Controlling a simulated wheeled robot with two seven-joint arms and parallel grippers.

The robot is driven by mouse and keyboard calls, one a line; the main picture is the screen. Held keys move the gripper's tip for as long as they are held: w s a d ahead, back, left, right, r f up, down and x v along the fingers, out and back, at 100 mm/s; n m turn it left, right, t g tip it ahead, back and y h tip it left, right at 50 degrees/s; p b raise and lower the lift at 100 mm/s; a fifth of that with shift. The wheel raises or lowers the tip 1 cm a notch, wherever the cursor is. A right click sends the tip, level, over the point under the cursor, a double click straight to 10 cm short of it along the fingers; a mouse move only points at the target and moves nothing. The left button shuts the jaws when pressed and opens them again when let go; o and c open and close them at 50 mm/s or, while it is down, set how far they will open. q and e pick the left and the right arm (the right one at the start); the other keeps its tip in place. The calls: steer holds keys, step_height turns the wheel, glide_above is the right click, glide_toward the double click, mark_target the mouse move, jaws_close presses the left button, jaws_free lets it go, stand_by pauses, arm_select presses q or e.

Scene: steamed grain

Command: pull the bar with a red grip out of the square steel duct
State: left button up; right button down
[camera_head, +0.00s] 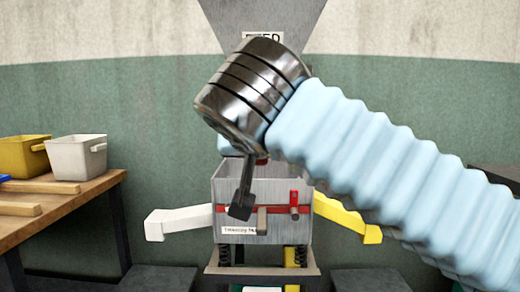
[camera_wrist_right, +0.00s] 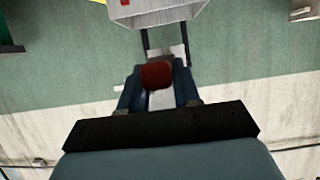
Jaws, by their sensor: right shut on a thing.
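My right gripper (camera_head: 242,205) hangs over the square steel duct (camera_head: 228,188), its dark finger overlapping the duct's front in the head view. In the right wrist view a red grip (camera_wrist_right: 157,75) sits between the dark fingers of the right gripper (camera_wrist_right: 158,84), which is shut on it. The duct also shows at the top of the right wrist view (camera_wrist_right: 155,14), apart from the red grip. My left gripper is not in view.
The duct has a red band, a red knob (camera_head: 293,203) and springs below it. A white arm (camera_head: 178,221) and a yellow arm (camera_head: 348,222) stick out at its sides. A steel hopper (camera_head: 262,14) is above. Bins (camera_head: 77,157) stand on a wooden bench (camera_head: 70,203) at left.

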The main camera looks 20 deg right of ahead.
steer(key=shift+s, duration=0.15)
steer(key=shift+s+a+b, duration=0.3)
steer(key=shift+s+b, duration=0.1)
steer(key=shift+s, duration=0.5)
steer(key=shift+s+a+b, duration=0.25)
steer(key=shift+s+b, duration=0.1)
steer(key=shift+s, duration=0.55)
